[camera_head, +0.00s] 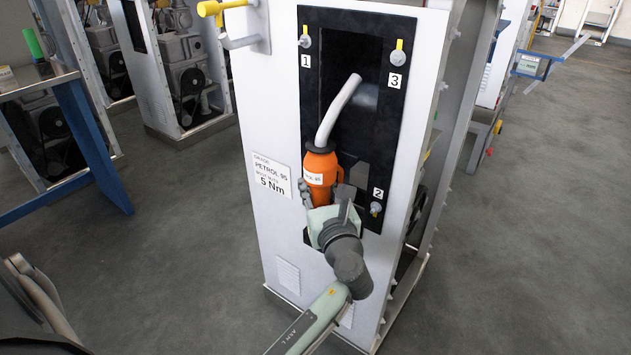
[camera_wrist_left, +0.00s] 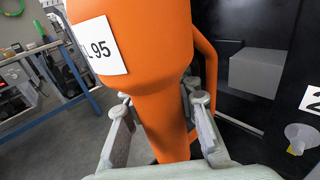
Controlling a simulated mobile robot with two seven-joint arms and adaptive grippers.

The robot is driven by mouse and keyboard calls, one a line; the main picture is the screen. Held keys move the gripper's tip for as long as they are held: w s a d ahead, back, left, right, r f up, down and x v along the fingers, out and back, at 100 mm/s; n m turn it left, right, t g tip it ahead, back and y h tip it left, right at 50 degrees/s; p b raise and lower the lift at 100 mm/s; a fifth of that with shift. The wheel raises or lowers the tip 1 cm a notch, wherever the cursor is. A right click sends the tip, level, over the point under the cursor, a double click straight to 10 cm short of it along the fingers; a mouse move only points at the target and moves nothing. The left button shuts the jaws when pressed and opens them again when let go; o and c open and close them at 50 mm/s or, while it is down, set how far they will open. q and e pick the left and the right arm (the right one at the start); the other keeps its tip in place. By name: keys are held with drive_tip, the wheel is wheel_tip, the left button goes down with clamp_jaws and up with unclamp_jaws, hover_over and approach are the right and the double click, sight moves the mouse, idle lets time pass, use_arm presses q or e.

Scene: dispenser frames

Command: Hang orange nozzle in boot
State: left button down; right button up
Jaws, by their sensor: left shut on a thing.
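The orange nozzle (camera_head: 319,172) is in front of the dispenser's black panel, with its black collar (camera_head: 322,147) upward and its pale curved spout (camera_head: 338,108) pointing up and to the right. My left gripper (camera_head: 321,199) is shut on its lower body. The left wrist view shows the orange body (camera_wrist_left: 165,110) between the two fingers (camera_wrist_left: 160,105), with a white "95" label. The boot is not clearly identifiable; a dark recess (camera_head: 338,55) is in the black panel behind the spout. Whether the spout touches it I cannot tell. My right gripper is not in view.
The white dispenser frame (camera_head: 270,110) carries a "PETROL 95, 5 Nm" sign (camera_head: 271,177). A grey block (camera_wrist_left: 257,73) is right of the nozzle.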

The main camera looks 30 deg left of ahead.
sight(322, 203)
use_arm(q)
drive_tip(key=shift+f, duration=0.35)
drive_tip(key=c, duration=1.1)
unclamp_jaws()
drive_tip(key=v, duration=0.7)
drive_tip(key=shift+s+d, duration=0.2)
